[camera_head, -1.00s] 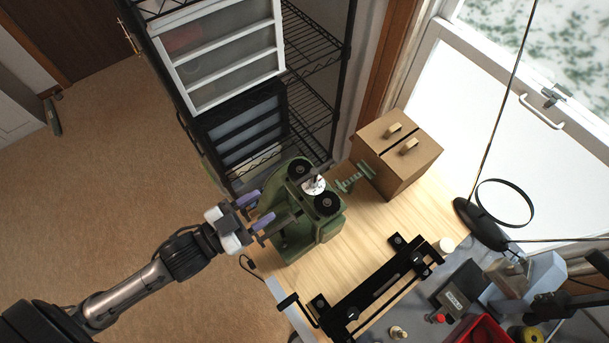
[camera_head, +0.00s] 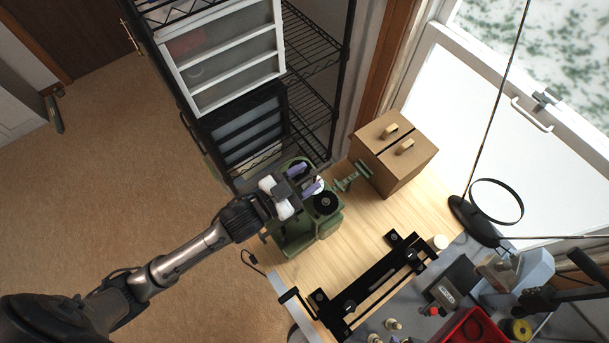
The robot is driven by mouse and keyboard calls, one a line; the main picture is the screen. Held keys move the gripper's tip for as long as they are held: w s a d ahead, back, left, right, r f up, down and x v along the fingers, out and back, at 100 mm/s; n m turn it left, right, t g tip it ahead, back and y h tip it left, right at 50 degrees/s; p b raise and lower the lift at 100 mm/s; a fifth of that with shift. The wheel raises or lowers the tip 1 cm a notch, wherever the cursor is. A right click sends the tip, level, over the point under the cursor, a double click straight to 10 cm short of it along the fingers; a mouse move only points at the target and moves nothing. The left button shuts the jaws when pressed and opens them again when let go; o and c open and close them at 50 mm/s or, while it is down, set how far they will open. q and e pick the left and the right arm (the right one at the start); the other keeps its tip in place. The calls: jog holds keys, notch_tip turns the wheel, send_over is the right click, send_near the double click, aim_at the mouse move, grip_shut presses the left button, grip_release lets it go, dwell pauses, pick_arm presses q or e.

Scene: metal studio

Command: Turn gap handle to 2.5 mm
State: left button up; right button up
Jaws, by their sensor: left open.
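A green rolling mill (camera_head: 296,236) stands on the wooden bench near its left edge, with dark round caps on top, one of them (camera_head: 326,202) in clear view. The white gap dial and handle (camera_head: 319,184) on its top are partly hidden by my left gripper. My left gripper (camera_head: 308,178) is open, its two purple-padded fingers reaching over the top of the mill, one on each side near the handle. I cannot tell whether the fingers touch it. The dial's reading is too small to see. My right gripper is not in view.
A brown wooden box (camera_head: 393,153) with two knobs stands behind the mill, beside a green stand (camera_head: 352,177). A black metal frame (camera_head: 370,285) lies to the right. A magnifier (camera_head: 496,202) and a red bin (camera_head: 474,328) are farther right. A wire shelf (camera_head: 312,75) rises behind.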

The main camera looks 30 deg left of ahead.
pick_arm(q)
jog(key=shift+c, duration=0.2)
grip_shut()
jog(key=shift+h, duration=0.3)
jog(key=shift+w+a+m+g+h, duration=0.1)
jog(key=shift+a+m+g+h, duration=0.1)
jog(key=shift+m+g+h, duration=0.35)
jog(key=shift+a+m+g+h, duration=0.15)
jog(key=shift+m+g+h, duration=0.3)
jog(key=shift+m+h, duration=0.25)
jog(key=shift+w+a+m+g+h+b, duration=0.15)
jog(key=shift+m+g+h+b, duration=0.1)
jog(key=shift+m+g+h, duration=0.35)
jog(key=shift+w+m+g+h+b, duration=0.1)
jog(key=shift+m+g+h+b, duration=0.2)
jog(key=shift+g+h, duration=0.35)
jog(key=shift+m+g, duration=0.25)
jog(key=shift+m+g+h, duration=0.3)
jog(key=shift+m+h, duration=0.1)
jog(key=shift+h, duration=0.1)
